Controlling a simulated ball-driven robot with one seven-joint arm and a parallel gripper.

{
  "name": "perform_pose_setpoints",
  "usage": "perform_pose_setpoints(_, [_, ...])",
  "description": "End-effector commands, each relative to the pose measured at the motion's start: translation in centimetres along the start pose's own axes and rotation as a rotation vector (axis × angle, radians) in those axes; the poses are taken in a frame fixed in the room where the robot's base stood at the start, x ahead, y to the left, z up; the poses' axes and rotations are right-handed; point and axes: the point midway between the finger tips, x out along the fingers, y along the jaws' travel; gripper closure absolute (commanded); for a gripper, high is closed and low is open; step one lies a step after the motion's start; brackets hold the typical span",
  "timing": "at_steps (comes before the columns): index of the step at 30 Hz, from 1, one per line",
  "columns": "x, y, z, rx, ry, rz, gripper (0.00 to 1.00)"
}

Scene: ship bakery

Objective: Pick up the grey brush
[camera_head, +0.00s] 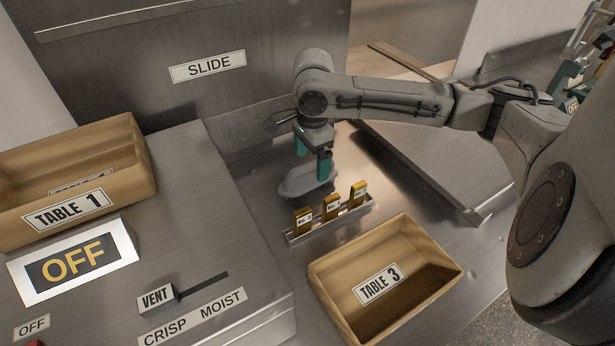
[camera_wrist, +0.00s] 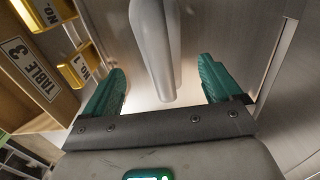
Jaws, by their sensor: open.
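The grey brush (camera_head: 299,184) lies on the steel surface behind the small yellow blocks. Only its smooth, rounded grey body shows, and part of it is hidden behind my gripper (camera_head: 313,166). In the wrist view the brush (camera_wrist: 158,50) reaches down from the top edge into the space between the two green fingers of my gripper (camera_wrist: 160,88). Gaps show on both sides of it there. My gripper is open, points down at the brush, and holds nothing. I cannot tell how far above the brush the fingertips are.
A rack (camera_head: 330,222) with three yellow blocks stands just in front of the brush. A wooden box labelled TABLE 3 (camera_head: 437,252) is nearer the front. A TABLE 1 box (camera_head: 140,165) and a VENT slider (camera_head: 158,300) are at left. A steel SLIDE panel (camera_head: 120,62) stands behind.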

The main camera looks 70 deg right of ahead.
Motion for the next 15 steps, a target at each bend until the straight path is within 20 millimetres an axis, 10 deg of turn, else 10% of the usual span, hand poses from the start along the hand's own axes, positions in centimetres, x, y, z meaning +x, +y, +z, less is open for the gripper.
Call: perform_pose_setpoints(15, [4.6,-0.3,0.2,0.0,0.001,0.0,0.08])
